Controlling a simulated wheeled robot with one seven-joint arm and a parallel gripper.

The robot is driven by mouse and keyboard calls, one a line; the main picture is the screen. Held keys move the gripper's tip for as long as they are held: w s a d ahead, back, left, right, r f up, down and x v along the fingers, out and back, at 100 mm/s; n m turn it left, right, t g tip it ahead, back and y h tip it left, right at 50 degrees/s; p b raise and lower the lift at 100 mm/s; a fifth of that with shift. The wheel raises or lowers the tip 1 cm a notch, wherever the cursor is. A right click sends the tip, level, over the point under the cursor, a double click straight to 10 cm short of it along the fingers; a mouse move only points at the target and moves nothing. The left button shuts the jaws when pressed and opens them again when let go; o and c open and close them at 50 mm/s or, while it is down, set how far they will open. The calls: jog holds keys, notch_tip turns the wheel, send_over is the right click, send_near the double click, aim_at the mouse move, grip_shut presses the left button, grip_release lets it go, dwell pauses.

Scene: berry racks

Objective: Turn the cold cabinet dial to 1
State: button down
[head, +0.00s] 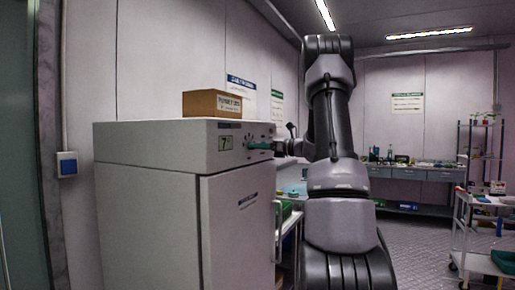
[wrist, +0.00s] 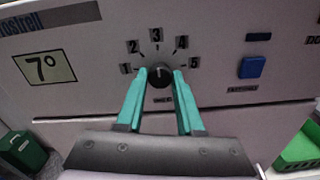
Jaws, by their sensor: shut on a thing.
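The cold cabinet (head: 150,190) is a white unit on the left in the head view. Its dial (wrist: 160,77) is a dark round knob with the labels 1 to 5 in an arc around it in the wrist view. A pale mark on the knob appears to point up, toward 3. My gripper (wrist: 159,74) has teal fingers, one on each side of the knob, and is shut on it. In the head view my gripper (head: 261,146) reaches the cabinet's front panel from the right, and the dial is hard to make out there.
A display (wrist: 45,68) left of the dial reads 7°. A blue button (wrist: 251,67) is to its right. A cardboard box (head: 212,104) stands on the cabinet top. A wheeled rack (head: 487,225) stands at the right, and a workbench (head: 420,172) runs along the back wall.

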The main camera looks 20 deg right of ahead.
jog(key=shift+n, duration=7.7)
jog(key=c, duration=0.5)
grip_release()
jog(key=shift+c, duration=0.2)
jog(key=v, duration=1.1)
